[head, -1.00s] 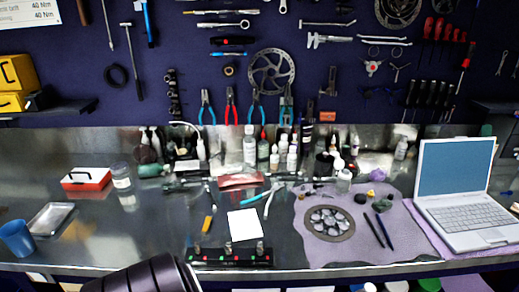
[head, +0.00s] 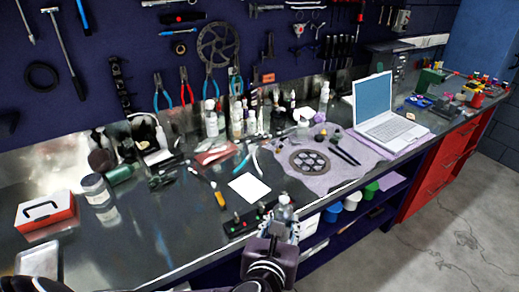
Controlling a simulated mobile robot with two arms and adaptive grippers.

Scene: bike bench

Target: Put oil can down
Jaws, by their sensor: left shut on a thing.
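My left gripper (head: 283,232) is at the lower middle of the head view, by the front edge of the workbench (head: 150,232). It is shut on the oil can (head: 284,212), a small pale grey bottle with a narrow top. The can looks upright, and its lower part is hidden by the gripper. I cannot tell how high it is above the bench or whether it touches the edge. My right gripper is not in view.
A black strip with coloured buttons (head: 243,222) and a white sheet (head: 250,187) lie beside the can. A lilac cloth (head: 292,176) holds a round gear part (head: 310,161). Bottles stand along the wall. A laptop (head: 383,115) is further right. Dark bench top is bare at the left front.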

